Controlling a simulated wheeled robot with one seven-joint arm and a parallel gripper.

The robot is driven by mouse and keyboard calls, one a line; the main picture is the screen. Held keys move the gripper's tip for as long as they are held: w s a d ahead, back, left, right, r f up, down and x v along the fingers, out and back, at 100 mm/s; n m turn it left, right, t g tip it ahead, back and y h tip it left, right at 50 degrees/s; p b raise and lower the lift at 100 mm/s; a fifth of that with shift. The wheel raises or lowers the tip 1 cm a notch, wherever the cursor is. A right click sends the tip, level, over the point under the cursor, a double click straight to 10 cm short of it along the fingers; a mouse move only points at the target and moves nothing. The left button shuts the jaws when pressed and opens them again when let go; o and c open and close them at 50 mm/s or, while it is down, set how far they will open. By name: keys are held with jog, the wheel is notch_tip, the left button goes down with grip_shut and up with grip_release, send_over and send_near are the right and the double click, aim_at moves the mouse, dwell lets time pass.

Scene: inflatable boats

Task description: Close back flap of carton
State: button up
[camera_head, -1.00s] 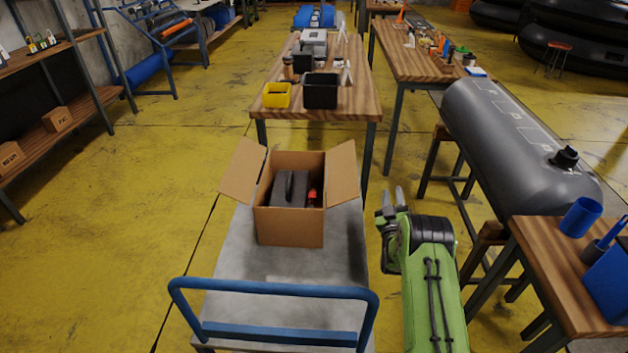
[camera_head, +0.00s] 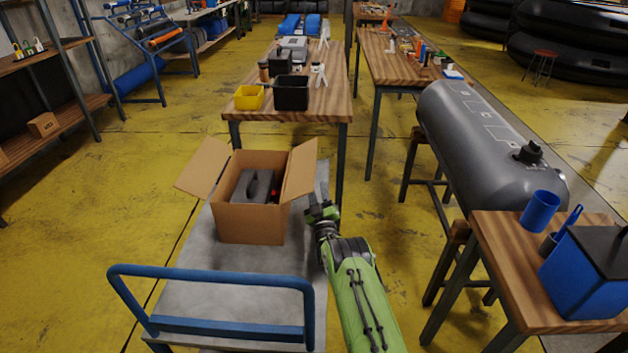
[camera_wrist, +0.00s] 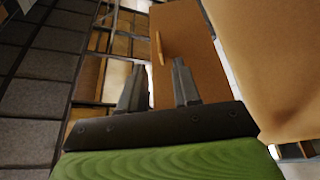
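An open brown carton (camera_head: 248,224) stands on a grey cart, with a dark grey case (camera_head: 254,186) and a small red item inside. Its left flap (camera_head: 203,168) and right flap (camera_head: 300,169) stick up and outward. I cannot make out the back flap separately from the far wall. My gripper (camera_head: 321,207) is just right of the carton, below and beside the right flap. In the wrist view my gripper (camera_wrist: 157,85) has its two fingers apart, with nothing seen held. A brown cardboard panel (camera_wrist: 188,40) lies beyond the fingers, and a large tan panel (camera_wrist: 265,60) fills the right side.
The cart (camera_head: 225,278) has a blue handle (camera_head: 212,280) at the near side. A wooden table (camera_head: 318,105) with bins stands behind the carton. A grey inflatable tube (camera_head: 485,145) and another table (camera_head: 500,255) are on the right. Yellow floor is open at left.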

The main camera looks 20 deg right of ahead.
aim_at(304, 170)
jog(key=b+x, duration=0.4)
jog(key=x, duration=0.2)
jog(key=shift+w, duration=0.35)
jog(key=shift+r, duration=0.1)
grip_shut()
dwell(1.0)
